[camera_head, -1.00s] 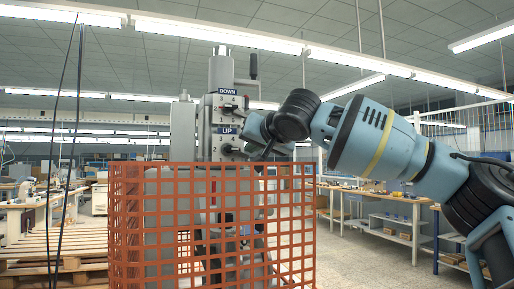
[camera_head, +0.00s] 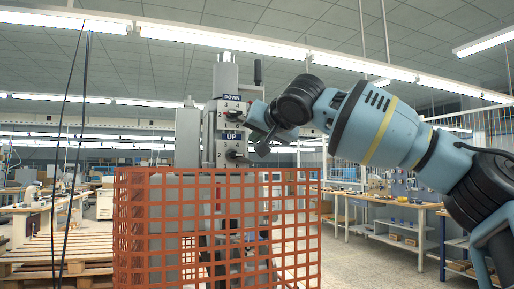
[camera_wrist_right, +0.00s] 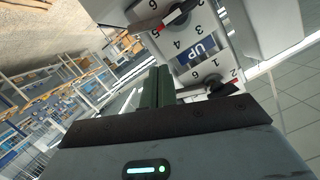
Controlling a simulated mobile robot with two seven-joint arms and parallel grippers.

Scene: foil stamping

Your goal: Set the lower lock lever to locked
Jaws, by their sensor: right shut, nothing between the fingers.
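The grey machine column (camera_head: 188,140) carries a panel with DOWN and UP labels and two dark dial levers. The upper lever (camera_head: 235,115) sits between the labels. The lower lever (camera_head: 236,156) sits below the UP label. No lever is marked as a lock in these views, so I cannot tell which one is the lock lever. My right gripper (camera_head: 262,150) is shut and empty, just right of the panel. In the wrist view its fingers (camera_wrist_right: 158,86) are together beside the UP label (camera_wrist_right: 203,50), apart from the dial levers (camera_wrist_right: 178,16) and (camera_wrist_right: 222,89). My left gripper is not in view.
An orange mesh guard (camera_head: 150,235) stands in front of the machine's lower part. A crank handle (camera_head: 257,72) sticks up at the column's top right. Workbenches (camera_head: 390,204) stand behind on the right. Cables (camera_head: 76,120) hang at the left.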

